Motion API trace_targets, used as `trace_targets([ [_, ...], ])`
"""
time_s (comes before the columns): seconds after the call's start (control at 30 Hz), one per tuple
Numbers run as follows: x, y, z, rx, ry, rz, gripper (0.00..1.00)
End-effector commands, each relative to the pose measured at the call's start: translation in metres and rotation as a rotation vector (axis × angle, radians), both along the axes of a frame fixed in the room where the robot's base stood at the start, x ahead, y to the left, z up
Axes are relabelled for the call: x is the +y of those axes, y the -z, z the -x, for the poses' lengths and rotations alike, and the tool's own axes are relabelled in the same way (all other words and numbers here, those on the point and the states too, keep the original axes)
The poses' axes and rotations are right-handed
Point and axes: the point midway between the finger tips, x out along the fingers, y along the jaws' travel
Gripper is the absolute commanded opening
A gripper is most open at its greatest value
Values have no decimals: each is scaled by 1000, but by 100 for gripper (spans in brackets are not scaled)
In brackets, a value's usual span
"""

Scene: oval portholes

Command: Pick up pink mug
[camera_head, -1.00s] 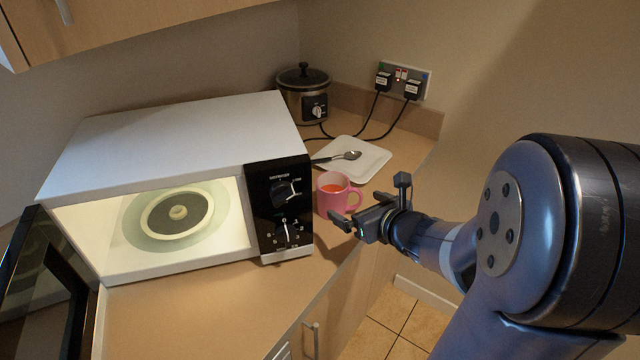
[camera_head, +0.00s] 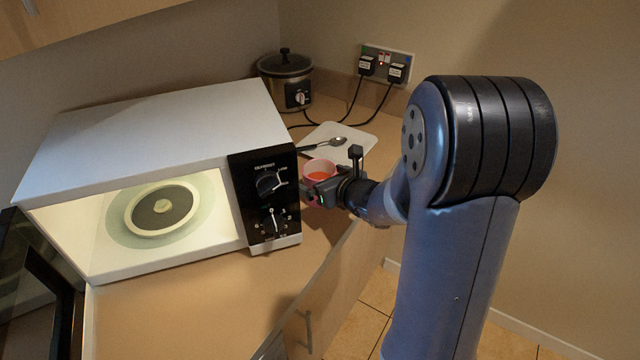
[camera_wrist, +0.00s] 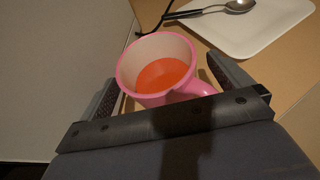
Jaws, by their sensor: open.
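The pink mug (camera_head: 320,169) stands on the counter just right of the microwave, with orange-red liquid inside. In the wrist view the mug (camera_wrist: 128,72) sits between my two open fingers, its handle pointing toward the palm and to the right. My gripper (camera_head: 322,190) is open at the near side of the mug and hides its lower part in the head view. In the wrist view my gripper (camera_wrist: 170,95) has one finger on each side of the mug. I cannot tell whether either finger touches it.
The white microwave (camera_head: 150,130), open and lit, stands close on the left. A white plate (camera_head: 352,148) with a spoon (camera_head: 330,142) lies behind the mug. A slow cooker (camera_head: 285,82) stands at the back, its cables running to wall sockets (camera_head: 385,66). The front counter is clear.

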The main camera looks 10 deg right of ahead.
Motion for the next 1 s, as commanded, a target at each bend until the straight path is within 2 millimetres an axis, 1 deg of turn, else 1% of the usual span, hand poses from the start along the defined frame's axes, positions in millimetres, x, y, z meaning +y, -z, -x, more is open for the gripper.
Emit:
trace_targets([
  [0.03, 2, 2, -6, 0, -1, -1, 98],
  [0.17, 5, 6, -13, 0, 2, 1, 98],
  [0.43, 5, 7, -15, -1, 2, 0, 98],
  [1.0, 5, 6, -15, -1, 2, 0, 52],
])
